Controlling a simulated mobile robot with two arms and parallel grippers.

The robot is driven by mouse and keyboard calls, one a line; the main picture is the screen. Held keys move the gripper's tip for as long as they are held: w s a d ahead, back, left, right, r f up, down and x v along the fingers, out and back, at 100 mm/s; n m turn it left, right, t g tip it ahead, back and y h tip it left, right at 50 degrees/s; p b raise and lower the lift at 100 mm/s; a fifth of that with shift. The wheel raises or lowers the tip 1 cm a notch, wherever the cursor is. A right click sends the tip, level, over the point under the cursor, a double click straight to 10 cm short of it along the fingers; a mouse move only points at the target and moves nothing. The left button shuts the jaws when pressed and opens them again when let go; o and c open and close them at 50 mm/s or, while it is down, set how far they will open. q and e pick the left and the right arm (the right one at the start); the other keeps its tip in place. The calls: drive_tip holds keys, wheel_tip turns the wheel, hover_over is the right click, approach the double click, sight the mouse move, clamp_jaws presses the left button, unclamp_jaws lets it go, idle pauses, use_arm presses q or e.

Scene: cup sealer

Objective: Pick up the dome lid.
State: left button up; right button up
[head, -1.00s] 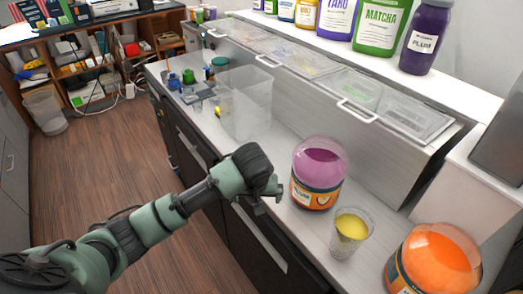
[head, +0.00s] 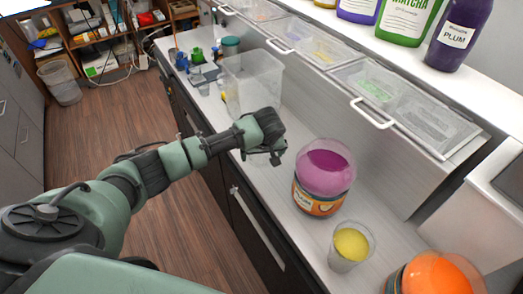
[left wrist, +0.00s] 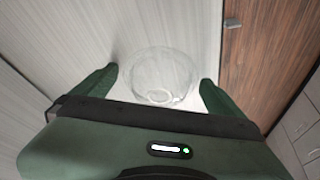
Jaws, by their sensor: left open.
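The clear dome lid (left wrist: 162,76) shows in the left wrist view as a round, see-through shape on the pale counter. It lies between the two spread fingers of my left gripper (left wrist: 157,88), with a gap on each side. In the head view my left gripper (head: 268,157) is over the counter's front edge, left of the plum jar; I cannot make out the lid there. My left gripper is open and holds nothing. My right gripper is not in view.
Lidded trays (head: 405,108) line the counter's back.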

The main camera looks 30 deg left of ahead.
use_arm(q)
drive_tip(key=shift+f, duration=0.1)
drive_tip(key=shift+s, duration=0.1)
drive_tip(key=c, duration=1.1)
drive_tip(key=shift+c, duration=0.2)
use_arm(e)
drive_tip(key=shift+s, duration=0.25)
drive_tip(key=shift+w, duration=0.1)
use_arm(q)
drive_tip(key=shift+r, duration=0.65)
wheel_tip(320, 180, up, 19)
drive_tip(key=b, duration=0.5)
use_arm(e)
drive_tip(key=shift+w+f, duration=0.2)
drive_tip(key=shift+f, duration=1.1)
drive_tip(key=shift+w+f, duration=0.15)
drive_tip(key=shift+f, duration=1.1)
